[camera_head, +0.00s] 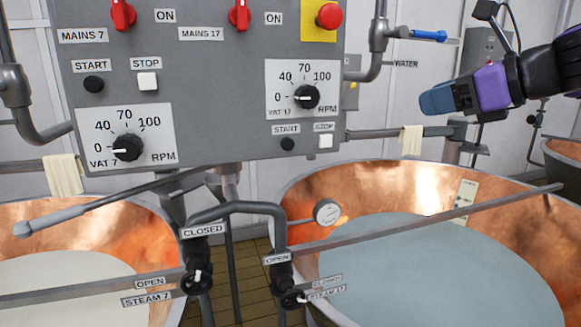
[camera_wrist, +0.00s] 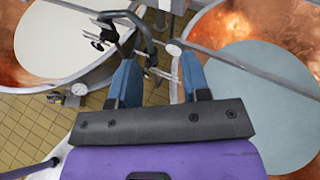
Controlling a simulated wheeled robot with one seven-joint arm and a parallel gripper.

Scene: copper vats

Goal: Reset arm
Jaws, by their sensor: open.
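My gripper (camera_head: 430,101) is at the upper right in the head view, raised above the right copper vat (camera_head: 535,232) and pointing left towards the grey control panel (camera_head: 215,90). It touches nothing that I can see. In the wrist view my gripper (camera_wrist: 160,72) shows two blue fingers spread apart with nothing between them. Beyond the fingers are the black pipe and valve handles between the vats. The left vat (camera_head: 150,225) holds pale liquid, and the right vat holds grey-blue liquid.
The panel has red switches, dials and buttons. Steam valves (camera_head: 197,281) and a gauge (camera_head: 327,212) stand between the vats. Long rods cross both vats. A blue-handled water tap (camera_head: 428,36) is left of my arm. Cloths (camera_head: 411,140) hang on pipes. Tiled floor (camera_wrist: 30,130) is clear at lower left.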

